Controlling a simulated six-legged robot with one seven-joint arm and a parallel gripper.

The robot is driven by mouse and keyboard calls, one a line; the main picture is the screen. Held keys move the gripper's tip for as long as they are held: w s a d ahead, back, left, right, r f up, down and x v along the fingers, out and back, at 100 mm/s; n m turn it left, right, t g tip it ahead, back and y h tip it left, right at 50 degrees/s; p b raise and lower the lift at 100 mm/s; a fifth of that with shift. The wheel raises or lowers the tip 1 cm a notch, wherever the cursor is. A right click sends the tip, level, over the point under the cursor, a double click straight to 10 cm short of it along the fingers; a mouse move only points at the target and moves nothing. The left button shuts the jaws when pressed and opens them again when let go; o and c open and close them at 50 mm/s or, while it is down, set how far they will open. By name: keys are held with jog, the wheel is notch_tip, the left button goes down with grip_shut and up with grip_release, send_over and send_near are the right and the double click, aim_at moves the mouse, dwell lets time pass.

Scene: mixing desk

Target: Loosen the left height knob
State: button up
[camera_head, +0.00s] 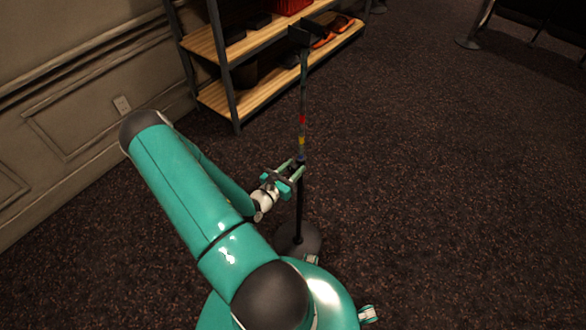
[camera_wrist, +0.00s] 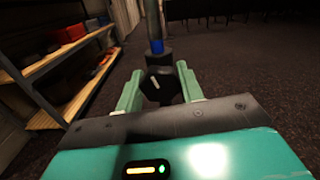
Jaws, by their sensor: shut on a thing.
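A dark stand with a slim upright pole (camera_head: 303,95) rises from a round base (camera_head: 298,241) on the floor. Its pole carries red, yellow and blue bands, and a dark bracket (camera_head: 300,34) tops it. My gripper (camera_head: 294,168) reaches the pole from the left, just below the blue band. In the wrist view the black height knob (camera_wrist: 153,93), with a pale mark on its face, sits between the two green fingers of my gripper (camera_wrist: 160,84). The fingers are shut on it. The blue band (camera_wrist: 156,46) shows just above. In the head view the knob is too small to make out.
A metal shelf with wooden boards (camera_head: 262,95) stands behind at the left, holding dark and orange items and a red box (camera_head: 292,5). A panelled wall (camera_head: 60,110) runs along the left. Another stand base (camera_head: 468,42) is at the far right. The carpet on the right is clear.

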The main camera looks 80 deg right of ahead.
jog(key=shift+n, duration=0.4)
jog(key=o, duration=1)
jog(key=v, duration=1.4)
jog(key=shift+w, duration=0.1)
